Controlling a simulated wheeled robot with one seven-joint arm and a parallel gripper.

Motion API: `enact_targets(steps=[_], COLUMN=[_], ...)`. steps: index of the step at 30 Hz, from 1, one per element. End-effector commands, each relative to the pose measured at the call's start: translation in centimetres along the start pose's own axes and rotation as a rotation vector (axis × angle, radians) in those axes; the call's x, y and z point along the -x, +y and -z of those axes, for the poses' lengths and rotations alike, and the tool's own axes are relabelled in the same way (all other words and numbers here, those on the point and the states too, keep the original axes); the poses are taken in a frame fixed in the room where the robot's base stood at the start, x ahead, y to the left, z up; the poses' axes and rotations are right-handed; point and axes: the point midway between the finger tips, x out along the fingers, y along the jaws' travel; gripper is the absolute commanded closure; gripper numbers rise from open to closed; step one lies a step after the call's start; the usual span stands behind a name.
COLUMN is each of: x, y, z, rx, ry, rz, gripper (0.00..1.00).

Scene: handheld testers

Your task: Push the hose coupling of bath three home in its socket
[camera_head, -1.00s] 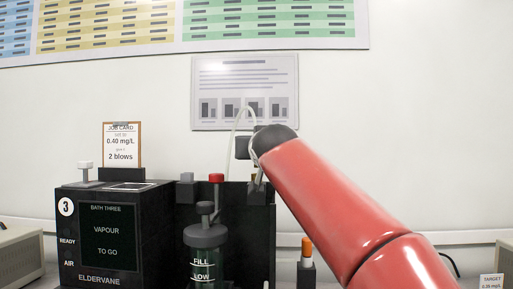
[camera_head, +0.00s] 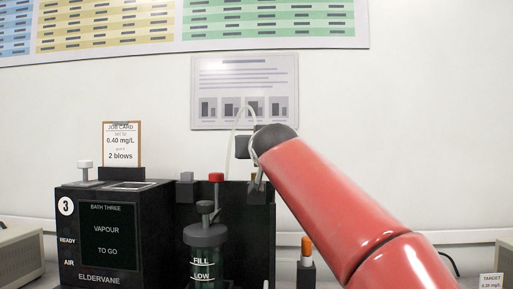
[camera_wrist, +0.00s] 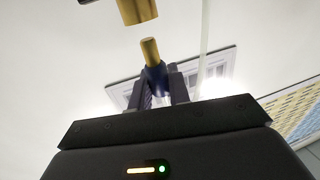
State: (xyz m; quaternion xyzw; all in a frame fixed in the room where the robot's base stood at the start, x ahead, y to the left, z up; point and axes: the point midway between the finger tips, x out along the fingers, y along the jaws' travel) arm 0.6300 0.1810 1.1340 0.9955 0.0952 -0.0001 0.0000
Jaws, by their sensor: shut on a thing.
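The hose coupling (camera_wrist: 157,77), a dark blue body with a brass tip (camera_wrist: 150,50), is between the fingers of my gripper (camera_wrist: 163,92) in the wrist view. My gripper is shut on it. A wider brass cylinder (camera_wrist: 137,10), seemingly the socket, is at the top edge of that view, with a visible gap between it and the tip. Bath three (camera_head: 110,235) reads "VAPOUR TO GO". A pale hose (camera_head: 234,135) arches up beside my wrist.
A bottle (camera_head: 205,252) marked FILL and LOW stands before the dark panel (camera_head: 262,235). A red knob (camera_head: 216,178) is left of my gripper. An orange-tipped holder (camera_head: 306,250) stands to the right. A job card (camera_head: 121,147) stands on the bath.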

Motion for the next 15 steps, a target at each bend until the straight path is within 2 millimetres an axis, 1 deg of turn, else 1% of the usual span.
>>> enact_targets(steps=[15], x=[0.01], y=[-0.01], z=[-0.98], rx=[0.0], ry=[0.0], rz=[0.0], gripper=[1.0])
